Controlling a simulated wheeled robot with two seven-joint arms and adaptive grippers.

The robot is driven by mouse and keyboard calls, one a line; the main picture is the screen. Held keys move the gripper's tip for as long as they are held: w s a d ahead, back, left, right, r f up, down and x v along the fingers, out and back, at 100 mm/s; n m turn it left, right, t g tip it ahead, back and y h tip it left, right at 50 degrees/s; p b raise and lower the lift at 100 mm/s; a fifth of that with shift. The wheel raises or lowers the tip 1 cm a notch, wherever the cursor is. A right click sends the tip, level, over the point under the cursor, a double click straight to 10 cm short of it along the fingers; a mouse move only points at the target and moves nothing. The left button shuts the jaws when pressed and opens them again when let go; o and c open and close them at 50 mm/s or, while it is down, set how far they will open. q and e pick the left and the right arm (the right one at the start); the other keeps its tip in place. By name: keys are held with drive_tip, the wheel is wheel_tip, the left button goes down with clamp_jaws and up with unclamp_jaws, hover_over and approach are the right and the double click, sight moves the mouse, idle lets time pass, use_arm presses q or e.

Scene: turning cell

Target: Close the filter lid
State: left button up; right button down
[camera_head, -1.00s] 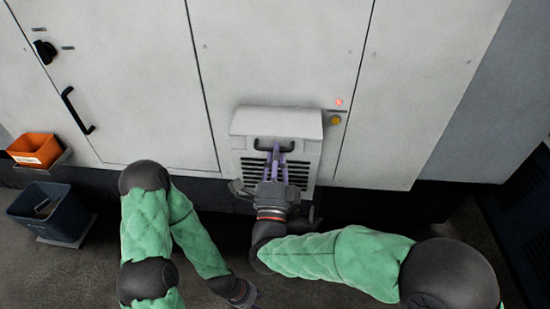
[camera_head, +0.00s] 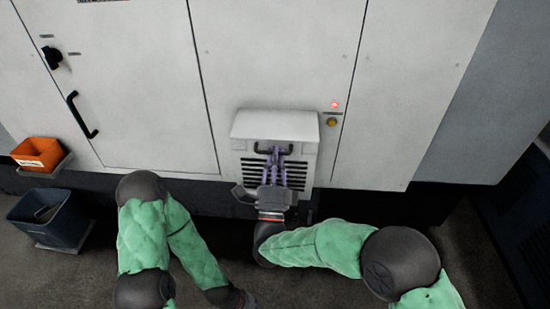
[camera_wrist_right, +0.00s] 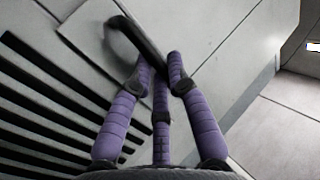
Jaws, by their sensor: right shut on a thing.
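The filter box with its pale lid (camera_head: 275,124) juts from the front of the machine in the head view. The lid's front carries a dark bar handle (camera_head: 273,149), with dark louvre slots below it. My right gripper (camera_head: 274,153) is at this handle, its purple fingers shut on it. In the right wrist view the handle (camera_wrist_right: 138,40) runs between the fingertips of the right gripper (camera_wrist_right: 160,72), and the slots lie at left. The lid looks flush with the box front, though any small gap is hidden. My left gripper (camera_head: 246,303) is low at the bottom edge, mostly cut off.
The machine's white panels (camera_head: 270,60) rise behind the box. A red light (camera_head: 334,104) and a yellow button (camera_head: 332,122) are right of it. An orange bin (camera_head: 38,153) and a dark blue bin (camera_head: 48,214) stand at left. The floor at lower right is clear.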

drive_tip(key=c, duration=1.5)
unclamp_jaws()
drive_tip(key=shift+w+f+g, duration=0.2)
drive_tip(key=shift+f+g, duration=0.1)
drive_tip(key=shift+f, duration=0.8)
drive_tip(key=shift+o, duration=0.2)
drive_tip(key=shift+w, duration=0.1)
drive_tip(key=shift+f, duration=0.1)
drive_tip(key=v, duration=1.1)
drive_tip(key=shift+s+r, duration=0.25)
drive_tip(key=shift+s, duration=0.15)
